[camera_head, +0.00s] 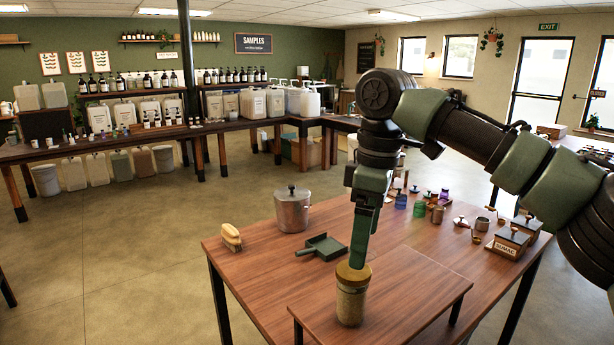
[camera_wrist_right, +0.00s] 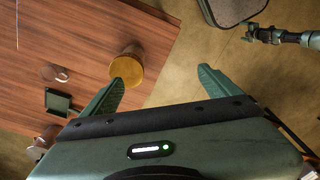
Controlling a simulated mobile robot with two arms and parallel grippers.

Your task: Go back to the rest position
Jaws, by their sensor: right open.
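My right gripper (camera_head: 357,262) hangs down over the front tabletop, its fingers seen nearly edge-on in the head view. In the right wrist view its two fingers are spread with nothing held between them (camera_wrist_right: 160,76). A glass jar (camera_head: 351,303) with a cork-coloured lid (camera_wrist_right: 127,66) stands upright on the raised board. In the wrist view the lid is beside the tip of the left-hand finger. An arm end at the upper right of the wrist view looks like my left gripper (camera_wrist_right: 252,34); its jaw state is unclear. It is absent from the head view.
The table (camera_head: 262,262) holds a metal pot (camera_head: 292,210), a brush (camera_head: 231,237), a green dustpan (camera_head: 322,246) and a raised board (camera_head: 420,284). Small containers and a labelled box (camera_head: 509,243) stand at the right. Open floor (camera_head: 130,255) lies to the left.

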